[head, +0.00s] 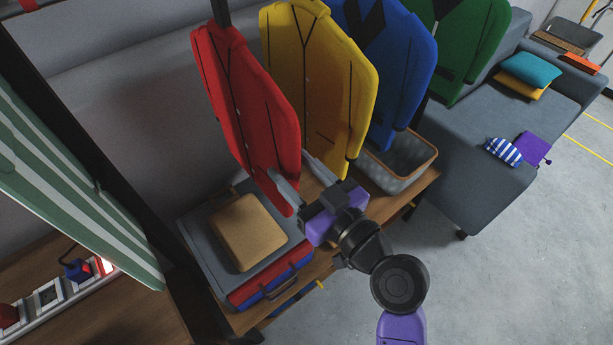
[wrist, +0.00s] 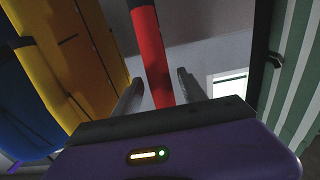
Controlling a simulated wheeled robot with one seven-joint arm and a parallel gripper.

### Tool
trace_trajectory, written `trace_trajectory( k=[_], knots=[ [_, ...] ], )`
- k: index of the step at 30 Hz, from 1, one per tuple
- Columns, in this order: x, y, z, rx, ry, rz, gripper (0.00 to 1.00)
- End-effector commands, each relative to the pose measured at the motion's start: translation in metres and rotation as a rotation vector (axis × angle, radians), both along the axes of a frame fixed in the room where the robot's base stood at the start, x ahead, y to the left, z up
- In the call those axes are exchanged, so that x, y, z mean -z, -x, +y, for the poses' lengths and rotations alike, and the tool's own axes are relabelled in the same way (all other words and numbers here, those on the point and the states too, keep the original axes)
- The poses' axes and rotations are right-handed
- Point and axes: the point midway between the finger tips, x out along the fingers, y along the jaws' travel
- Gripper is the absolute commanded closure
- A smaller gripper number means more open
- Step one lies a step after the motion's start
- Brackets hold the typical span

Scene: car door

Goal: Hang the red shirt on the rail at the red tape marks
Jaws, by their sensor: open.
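The red shirt (head: 240,95) is a stiff, flat shape with dark lines. It hangs upright at the left of a row of shirts in the head view. My gripper (head: 288,163) is open at its lower right edge, with one finger on each side of it. In the wrist view the shirt shows edge-on as a red strip (wrist: 152,55) between the two fingers (wrist: 160,77), with gaps beside it. I cannot tell whether either finger touches it.
A yellow shirt (head: 315,80) hangs close at right, then blue (head: 390,60) and green (head: 465,45) ones. Below are a suitcase (head: 205,245) with a tan box (head: 247,231) and a grey basket (head: 405,170). A green-striped panel (head: 75,190) stands at left.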

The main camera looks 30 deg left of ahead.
Motion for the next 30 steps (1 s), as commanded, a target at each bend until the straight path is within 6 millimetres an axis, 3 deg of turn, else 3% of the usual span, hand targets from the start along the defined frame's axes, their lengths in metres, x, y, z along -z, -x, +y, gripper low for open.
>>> trace_trajectory(
  k=[7, 17, 18, 25, 30],
  knots=[
    [-0.001, -0.010, 0.025, -0.001, 0.000, 0.000, 0.51],
    [0.000, -0.011, 0.028, 0.000, 0.000, 0.000, 0.51],
    [0.000, -0.011, 0.028, 0.000, 0.000, 0.000, 0.53],
    [0.000, -0.011, 0.028, 0.001, 0.000, 0.000, 0.98],
    [0.000, -0.011, 0.028, 0.001, 0.000, 0.000, 1.00]
  ],
)
